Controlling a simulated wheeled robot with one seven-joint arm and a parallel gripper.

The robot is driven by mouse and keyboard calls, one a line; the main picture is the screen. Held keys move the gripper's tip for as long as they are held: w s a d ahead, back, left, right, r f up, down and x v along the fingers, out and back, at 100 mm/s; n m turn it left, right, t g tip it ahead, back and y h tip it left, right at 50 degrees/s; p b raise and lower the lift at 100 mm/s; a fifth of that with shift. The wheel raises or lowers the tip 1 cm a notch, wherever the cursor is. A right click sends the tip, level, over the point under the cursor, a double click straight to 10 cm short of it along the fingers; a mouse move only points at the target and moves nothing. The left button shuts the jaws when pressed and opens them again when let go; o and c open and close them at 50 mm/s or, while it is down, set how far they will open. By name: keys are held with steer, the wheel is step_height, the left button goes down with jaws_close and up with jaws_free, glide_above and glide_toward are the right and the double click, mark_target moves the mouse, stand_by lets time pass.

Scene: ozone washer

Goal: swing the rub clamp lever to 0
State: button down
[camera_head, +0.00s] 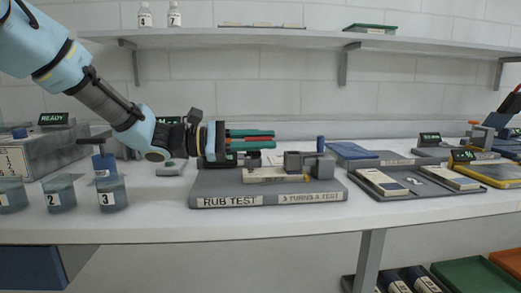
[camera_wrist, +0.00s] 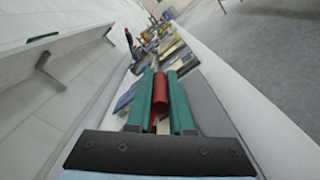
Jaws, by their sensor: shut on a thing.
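The rub test station (camera_head: 268,188) is a grey base labelled RUB TEST on the bench, with a pale strip (camera_head: 275,175) lying on it. A grey clamp block (camera_head: 300,162) and a blue upright handle (camera_head: 320,145) stand at its right. My gripper (camera_head: 272,138) reaches in level from the left, above the base. Its green fingers are shut on a red rod, which seems to be the clamp lever; the rod (camera_wrist: 161,100) shows between the fingers in the wrist view. The rod's joint to the station is hidden, and I cannot read any lever scale.
Numbered glass jars (camera_head: 112,194) stand at the bench's left front. A grey tray (camera_head: 420,183) with pale blocks lies to the right. A shelf (camera_head: 220,40) runs along the wall above my arm. The bench front between jars and station is clear.

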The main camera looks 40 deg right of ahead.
steer(key=f+m+b, duration=0.1)
steer(key=s+a+f+m+b, duration=0.1)
steer(key=f+b, duration=0.1)
steer(key=f+m+b, duration=0.1)
steer(key=b, duration=0.1)
steer(key=shift+s+a+f+m, duration=0.15)
steer(key=shift+s+f+m, duration=0.15)
steer(key=shift+f+m, duration=0.1)
steer(key=shift+s+a+f+b, duration=0.1)
steer(key=shift+a+f+b, duration=0.05)
steer(key=shift+f+b, duration=0.65)
steer(key=shift+r, duration=0.1)
steer(key=c, duration=0.8)
jaws_free()
step_height(320, 180, up, 10)
steer(key=p, duration=0.1)
